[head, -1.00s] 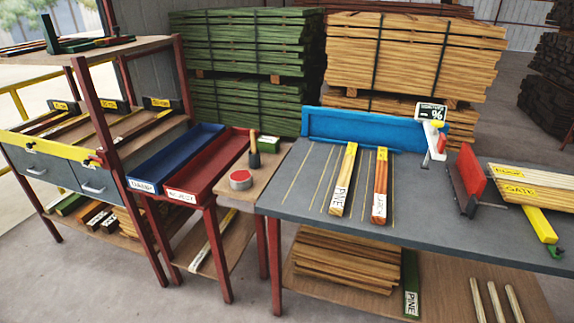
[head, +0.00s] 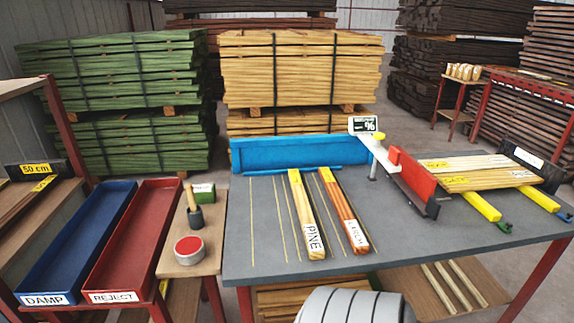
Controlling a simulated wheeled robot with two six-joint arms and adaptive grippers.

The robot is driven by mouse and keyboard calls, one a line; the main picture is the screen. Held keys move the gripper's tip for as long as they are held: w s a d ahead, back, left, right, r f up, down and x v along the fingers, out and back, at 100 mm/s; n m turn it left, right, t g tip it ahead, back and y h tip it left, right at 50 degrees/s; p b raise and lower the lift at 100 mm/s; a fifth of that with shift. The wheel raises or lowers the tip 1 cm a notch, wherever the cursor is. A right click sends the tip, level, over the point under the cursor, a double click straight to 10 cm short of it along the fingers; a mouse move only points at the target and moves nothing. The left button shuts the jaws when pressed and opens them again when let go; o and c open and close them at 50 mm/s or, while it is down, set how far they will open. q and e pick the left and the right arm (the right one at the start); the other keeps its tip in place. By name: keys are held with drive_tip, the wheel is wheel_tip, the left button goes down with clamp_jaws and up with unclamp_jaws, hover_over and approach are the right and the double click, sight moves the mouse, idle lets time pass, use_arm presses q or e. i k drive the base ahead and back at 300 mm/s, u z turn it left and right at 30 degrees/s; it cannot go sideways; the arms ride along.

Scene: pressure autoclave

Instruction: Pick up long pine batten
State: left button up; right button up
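A long pale batten (head: 304,205) with a white end label reading PINE lies flat on the grey workbench (head: 262,235). Its near end points toward me and its far end is near the blue backstop. A redder batten (head: 340,203) with a white end label, hard to read, lies just to its right, apart from it. Both battens lie among thin yellow lines on the bench top. Neither of my grippers shows in the head view. A rounded grey-white part of my own arm shows at the bottom edge, below the bench front.
A blue backstop (head: 290,153) runs along the bench's back. A red upright stop (head: 411,176), a small display (head: 363,125) and stacked boards (head: 480,172) are to the right. Left are a DAMP tray (head: 72,250), a REJECT tray (head: 130,240) and a red-topped tin (head: 189,247).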

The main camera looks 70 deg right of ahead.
sight(316, 250)
drive_tip(key=z, duration=0.75)
drive_tip(key=i, duration=0.85)
drive_tip(key=z, duration=1)
